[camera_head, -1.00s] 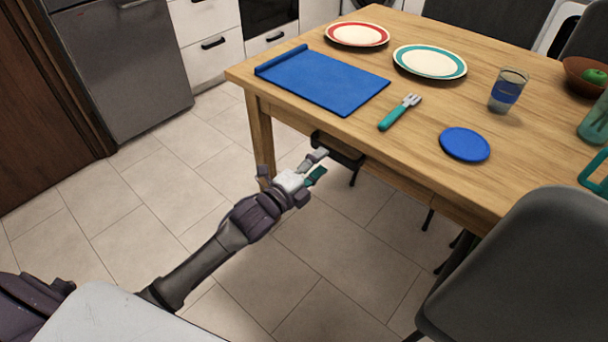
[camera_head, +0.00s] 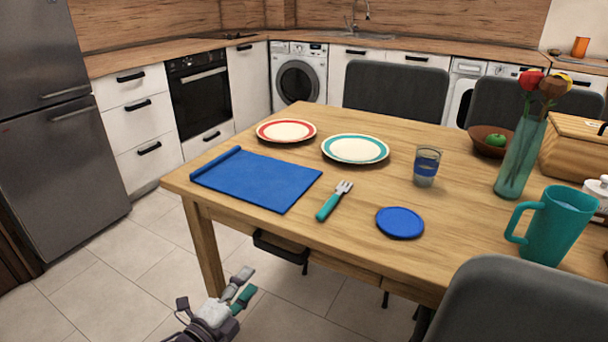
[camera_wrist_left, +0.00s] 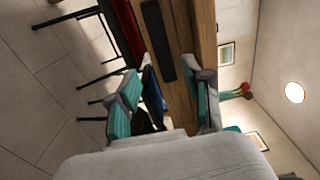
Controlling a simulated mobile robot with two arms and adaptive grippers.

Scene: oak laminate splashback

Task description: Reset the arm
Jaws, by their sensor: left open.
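My left gripper (camera_head: 243,287) is low in the head view, in front of the wooden table (camera_head: 290,235) and apart from its front edge. Its teal-padded fingers are spread with nothing between them. In the left wrist view, the open fingers (camera_wrist_left: 168,98) show on both sides, with the table's wooden edge behind them. My right gripper is not in view.
The table holds a blue mat (camera_head: 255,182), a teal-handled fork (camera_head: 334,202), a blue disc (camera_head: 400,222), plates, a glass (camera_head: 426,167) and a teal jug (camera_head: 558,228). A grey chair (camera_head: 525,300) stands at front right. Floor at left is clear.

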